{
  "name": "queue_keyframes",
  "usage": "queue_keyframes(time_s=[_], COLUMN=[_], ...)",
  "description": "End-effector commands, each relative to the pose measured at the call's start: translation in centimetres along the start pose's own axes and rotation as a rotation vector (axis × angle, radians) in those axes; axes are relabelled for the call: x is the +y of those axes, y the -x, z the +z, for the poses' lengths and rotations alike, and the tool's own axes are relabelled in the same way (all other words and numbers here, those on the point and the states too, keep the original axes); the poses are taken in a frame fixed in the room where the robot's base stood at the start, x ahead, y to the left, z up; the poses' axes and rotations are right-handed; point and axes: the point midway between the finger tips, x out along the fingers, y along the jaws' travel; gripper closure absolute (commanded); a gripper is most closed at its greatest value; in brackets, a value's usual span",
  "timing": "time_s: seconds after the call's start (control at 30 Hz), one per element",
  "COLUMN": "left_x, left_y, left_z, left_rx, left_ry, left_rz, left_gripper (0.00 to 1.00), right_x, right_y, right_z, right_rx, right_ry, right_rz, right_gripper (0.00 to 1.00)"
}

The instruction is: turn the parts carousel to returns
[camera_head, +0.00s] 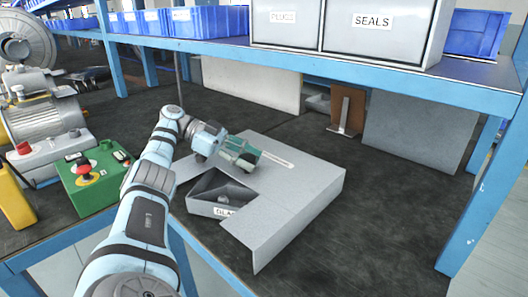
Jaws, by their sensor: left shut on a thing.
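The parts carousel (290,190) is a low grey housing with a flat top on the bench, near its front edge. A cut-out in its near left side shows a grey bin (222,190) with a partly covered white label that seems to start with "GLA". A pale slot runs across the top. My left gripper (247,157) is over the back part of the housing top, beside the slot. It is shut on a small part of the carousel there, mostly hidden by the fingers. No "returns" label shows. My right gripper is out of view.
A green control box (93,178) with a red button stands left of my left arm, near a grey motor blower (45,120). A blue shelf (330,58) with bins, one marked "SEALS", overhangs the back. The bench right of the carousel is clear.

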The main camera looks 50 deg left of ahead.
Motion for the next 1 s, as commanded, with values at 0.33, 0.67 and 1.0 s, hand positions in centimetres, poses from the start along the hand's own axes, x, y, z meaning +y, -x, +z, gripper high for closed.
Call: queue_keyframes(time_s=[0.33,0.67,1.0], left_x=[0.27,0.20,0.13], left_y=[0.54,0.34,0.28], left_z=[0.36,0.26,0.21], left_rx=[-0.005,-0.004,-0.003], left_ry=[0.004,0.002,0.001], left_rz=[0.003,0.005,0.005], left_gripper=[1.00,0.41,0.41], right_x=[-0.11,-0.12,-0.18], right_y=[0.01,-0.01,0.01], right_z=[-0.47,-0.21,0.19], right_rx=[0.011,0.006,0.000], right_ry=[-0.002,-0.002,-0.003], right_rz=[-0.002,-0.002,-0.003], right_gripper=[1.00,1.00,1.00])
